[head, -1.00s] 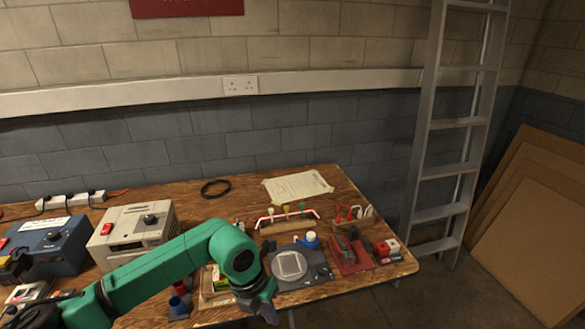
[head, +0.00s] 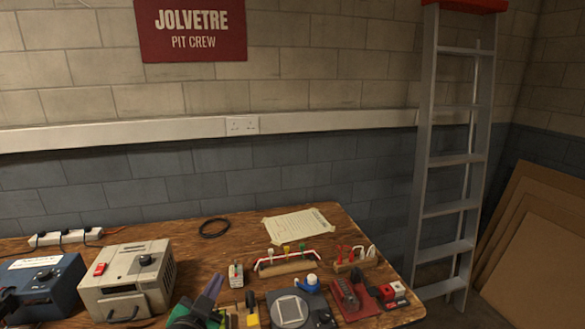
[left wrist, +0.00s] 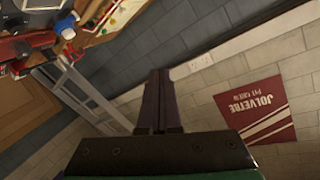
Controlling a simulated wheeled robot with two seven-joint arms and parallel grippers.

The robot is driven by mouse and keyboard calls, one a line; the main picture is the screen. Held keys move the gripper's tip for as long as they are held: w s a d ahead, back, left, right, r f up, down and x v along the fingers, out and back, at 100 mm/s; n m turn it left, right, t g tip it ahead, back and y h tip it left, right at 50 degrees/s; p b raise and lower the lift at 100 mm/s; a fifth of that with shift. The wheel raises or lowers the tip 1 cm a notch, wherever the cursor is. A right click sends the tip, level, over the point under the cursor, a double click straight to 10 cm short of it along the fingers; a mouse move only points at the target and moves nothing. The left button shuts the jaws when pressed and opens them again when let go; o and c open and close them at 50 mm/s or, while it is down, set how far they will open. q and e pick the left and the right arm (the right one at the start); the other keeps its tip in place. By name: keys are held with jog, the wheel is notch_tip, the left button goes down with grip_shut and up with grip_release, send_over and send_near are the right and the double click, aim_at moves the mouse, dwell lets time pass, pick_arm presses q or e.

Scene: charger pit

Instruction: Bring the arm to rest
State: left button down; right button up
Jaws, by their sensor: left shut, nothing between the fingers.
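My left gripper (head: 208,298) shows at the bottom of the head view, in front of the workbench (head: 190,237). Its dark fingers point upward and a green arm link is just below them. In the left wrist view the two fingers (left wrist: 159,85) are together with nothing between them, set against the block wall. It touches none of the bench items that I can see. Most of the left arm is below the frame.
A beige charger box (head: 125,283) and a blue box (head: 38,285) stand at the left of the bench. A ladder (head: 455,160) leans beyond.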

pick_arm(q)
jog(key=s+a+f+n+g, duration=0.1)
jog(key=s+a+f+g, duration=0.1)
jog(key=s+f+g, duration=0.35)
jog(key=s+a+f+n+g, duration=0.2)
jog(key=s+f+g, duration=0.1)
jog(key=s+f, duration=0.55)
jog(key=s+a+f+n+g, duration=0.1)
jog(key=s+a+f+g, duration=0.25)
jog(key=s+f, duration=0.35)
notch_tip(320, 180, down, 23)
jog(key=s+g, duration=0.1)
jog(key=s, duration=0.2)
jog(key=s+a+f+g, duration=0.1)
jog(key=s+a+f, duration=0.1)
jog(key=s+f, duration=1.1)
jog(key=shift+s+f+g+y, duration=0.15)
jog(key=shift+s+g+y, duration=0.2)
jog(key=shift+s, duration=0.9)
